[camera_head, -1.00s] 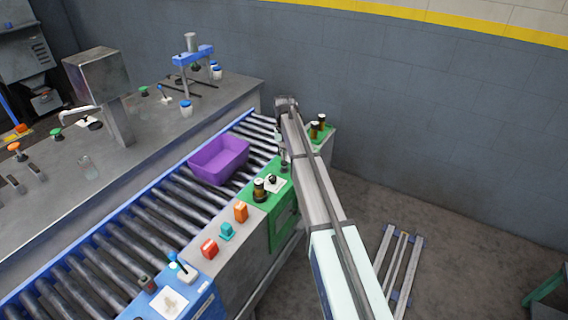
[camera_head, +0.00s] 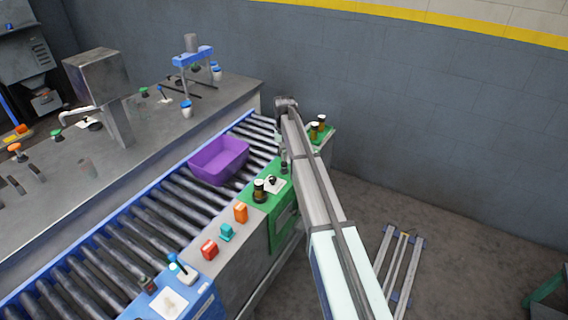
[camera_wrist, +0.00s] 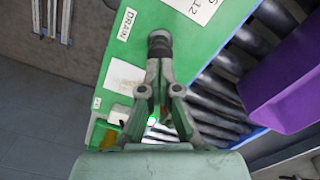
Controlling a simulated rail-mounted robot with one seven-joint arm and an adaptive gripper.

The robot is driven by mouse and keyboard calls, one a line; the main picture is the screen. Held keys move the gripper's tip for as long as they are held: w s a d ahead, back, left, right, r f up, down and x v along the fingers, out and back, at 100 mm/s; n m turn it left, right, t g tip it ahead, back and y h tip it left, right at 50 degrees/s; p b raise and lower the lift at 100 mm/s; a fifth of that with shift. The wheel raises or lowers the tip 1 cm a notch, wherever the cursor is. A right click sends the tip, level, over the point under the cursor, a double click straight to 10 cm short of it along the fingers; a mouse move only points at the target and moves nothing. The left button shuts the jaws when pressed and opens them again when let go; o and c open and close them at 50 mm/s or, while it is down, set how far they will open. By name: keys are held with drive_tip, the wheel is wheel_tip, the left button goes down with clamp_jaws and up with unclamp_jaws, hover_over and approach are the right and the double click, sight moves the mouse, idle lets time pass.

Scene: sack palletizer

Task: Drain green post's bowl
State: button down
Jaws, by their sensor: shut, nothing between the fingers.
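The green post (camera_head: 254,194) stands at the front edge of the roller conveyor. Its green top (camera_wrist: 118,52) fills the upper middle of the wrist view, with a white "DRAIN" label (camera_wrist: 126,24). A dark round-topped knob or lever (camera_wrist: 159,42) stands beside that label. My gripper (camera_wrist: 158,68) is shut and empty, its fingertips right by this knob; whether they touch it I cannot tell. In the head view my arm partly hides the gripper. A purple tub (camera_head: 219,161) sits on the rollers beside the post and also shows in the wrist view (camera_wrist: 285,85). No other bowl is clear.
A blue post (camera_head: 178,300) is at the near end.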

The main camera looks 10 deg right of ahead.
sight(284, 163)
drive_tip(key=shift+f+b, duration=0.5)
drive_tip(key=shift+f, duration=0.95)
idle(0.5)
idle(1.7)
drive_tip(key=shift+r+p, duration=1.75)
drive_tip(key=shift+r, duration=1.8)
